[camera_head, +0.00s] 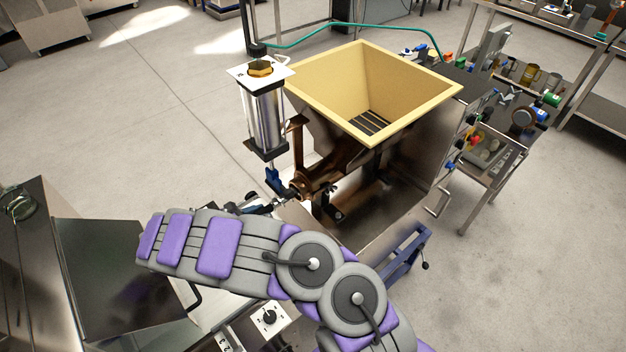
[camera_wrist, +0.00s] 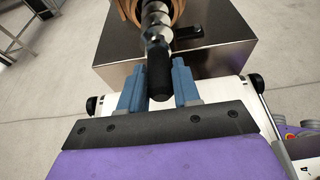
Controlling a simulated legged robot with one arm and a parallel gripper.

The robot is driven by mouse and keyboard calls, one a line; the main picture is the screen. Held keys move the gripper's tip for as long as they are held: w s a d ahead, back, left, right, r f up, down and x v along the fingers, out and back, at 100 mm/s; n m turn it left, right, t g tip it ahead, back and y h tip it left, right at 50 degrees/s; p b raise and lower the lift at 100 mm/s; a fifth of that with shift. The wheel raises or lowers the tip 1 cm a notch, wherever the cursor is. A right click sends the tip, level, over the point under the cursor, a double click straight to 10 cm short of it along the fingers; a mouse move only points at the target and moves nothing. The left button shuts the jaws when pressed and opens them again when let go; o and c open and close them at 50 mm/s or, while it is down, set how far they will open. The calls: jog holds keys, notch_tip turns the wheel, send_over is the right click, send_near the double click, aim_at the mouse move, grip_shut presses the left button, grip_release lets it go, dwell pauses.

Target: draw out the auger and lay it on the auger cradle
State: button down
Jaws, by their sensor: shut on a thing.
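The auger (camera_wrist: 155,22) shows in the wrist view as a shiny metal screw with a black end grip (camera_wrist: 159,72). The screw runs into the copper-coloured barrel mouth (camera_wrist: 124,8); its far part is hidden inside. My gripper (camera_wrist: 157,76) has its blue fingers shut on the black grip, one on each side. In the head view my gripper (camera_head: 281,188) is at the open end of the bronze barrel (camera_head: 328,174), beneath the hopper, and the auger is too small to make out there. I cannot identify the auger cradle for certain; a blue frame (camera_head: 408,255) stands low at the machine's right front.
The cream hopper (camera_head: 375,90) sits on the steel machine. An upright metal cylinder (camera_head: 266,115) stands just behind my gripper. A steel bench with a dark panel (camera_head: 120,275) is at lower left. A small side table (camera_head: 490,160) stands right.

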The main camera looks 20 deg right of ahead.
jog(key=shift+s+a, duration=0.1)
jog(key=shift+a, duration=0.15)
grip_release()
dwell(0.6)
jog(key=shift+a, duration=0.2)
dwell(0.4)
jog(key=p+v, duration=0.2)
jog(key=v, duration=0.4)
jog(key=shift+a+r+p, duration=0.2)
jog(key=shift+a+p, duration=0.1)
dwell(0.7)
jog(key=shift+s, duration=0.1)
